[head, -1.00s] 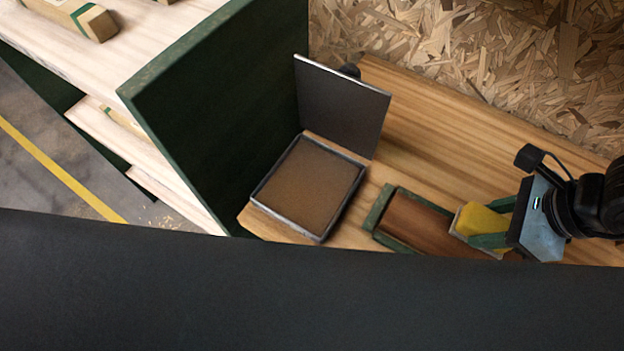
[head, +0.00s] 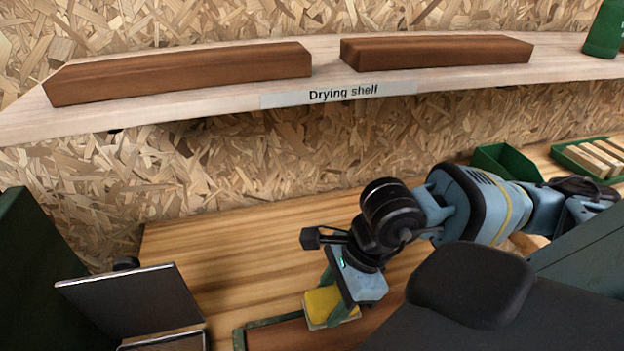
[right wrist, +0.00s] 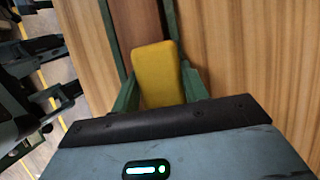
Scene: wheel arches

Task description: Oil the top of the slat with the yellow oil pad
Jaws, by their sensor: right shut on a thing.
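The yellow oil pad (head: 326,301) is between the fingers of my right gripper (head: 335,298), which is shut on it. In the right wrist view the pad (right wrist: 157,75) fills the space between the green fingers. The dark brown slat (head: 280,338) lies in a green holder (head: 239,338) at the bottom edge of the head view, mostly cut off. The pad is over the slat; whether it touches the top is hard to tell. The slat (right wrist: 140,22) also shows beyond the pad in the wrist view. My left gripper cannot be made out.
A tin with a raised dark lid (head: 130,300) stands at left on the wooden bench (head: 240,245). The drying shelf (head: 220,108) above bears two brown slats (head: 180,72) (head: 435,52). Green bins (head: 505,160) stand at right. The bench behind my gripper is clear.

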